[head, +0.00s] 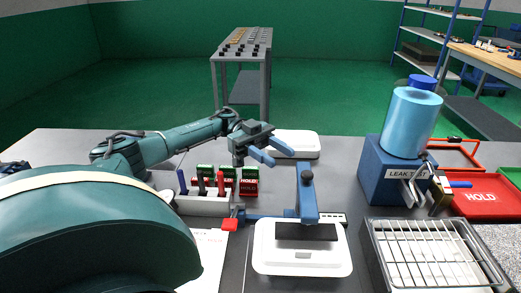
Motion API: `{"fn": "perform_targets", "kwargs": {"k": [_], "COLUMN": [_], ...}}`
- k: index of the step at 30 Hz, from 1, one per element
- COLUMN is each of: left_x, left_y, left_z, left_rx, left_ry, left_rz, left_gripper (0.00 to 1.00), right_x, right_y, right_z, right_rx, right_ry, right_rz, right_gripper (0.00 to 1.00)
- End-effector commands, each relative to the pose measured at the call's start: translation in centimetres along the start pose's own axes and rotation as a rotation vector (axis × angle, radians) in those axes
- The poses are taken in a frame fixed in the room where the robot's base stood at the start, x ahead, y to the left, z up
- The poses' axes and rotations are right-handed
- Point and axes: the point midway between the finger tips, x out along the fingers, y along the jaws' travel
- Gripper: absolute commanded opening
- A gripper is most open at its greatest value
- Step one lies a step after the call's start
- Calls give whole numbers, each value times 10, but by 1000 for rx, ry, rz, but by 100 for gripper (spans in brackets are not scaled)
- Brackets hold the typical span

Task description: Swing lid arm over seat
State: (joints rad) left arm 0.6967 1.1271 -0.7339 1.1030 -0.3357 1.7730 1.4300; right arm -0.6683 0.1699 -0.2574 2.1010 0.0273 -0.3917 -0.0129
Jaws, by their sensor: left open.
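The blue lid arm (307,198) with a dark round knob stands near the middle of the table in the head view. Its near end is over the back of a white tray-like base (302,262), which I take for the seat. A dark block shows on that base, partly behind the arm. My left gripper (283,158) is open and empty, its two blue fingers pointing right. It is just left of and behind the arm's upper end, apparently apart from it. My right gripper is not in view.
A white rack (204,203) with red, green and dark tags stands left of the lid arm. A white box (299,143) lies behind the gripper. A blue leak tester (383,185), a wire-rack tray (372,232) and a red hold tray (480,205) fill the right side.

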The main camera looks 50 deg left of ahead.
Motion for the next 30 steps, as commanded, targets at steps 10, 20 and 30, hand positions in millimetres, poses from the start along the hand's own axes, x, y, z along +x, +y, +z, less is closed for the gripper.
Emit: {"fn": "perform_targets", "kwargs": {"k": [10,20,30], "left_x": [-54,-62,-62], "left_y": [-1,0,0], "left_z": [3,0,0], "left_rx": [3,1,1], "left_ry": [2,2,2], "left_rz": [0,2,2], "left_gripper": [43,43,43], "right_x": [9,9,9], "right_y": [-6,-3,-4], "right_z": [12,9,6], "right_rx": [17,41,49], "right_ry": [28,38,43], "right_rz": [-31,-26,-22], "right_gripper": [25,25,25]}}
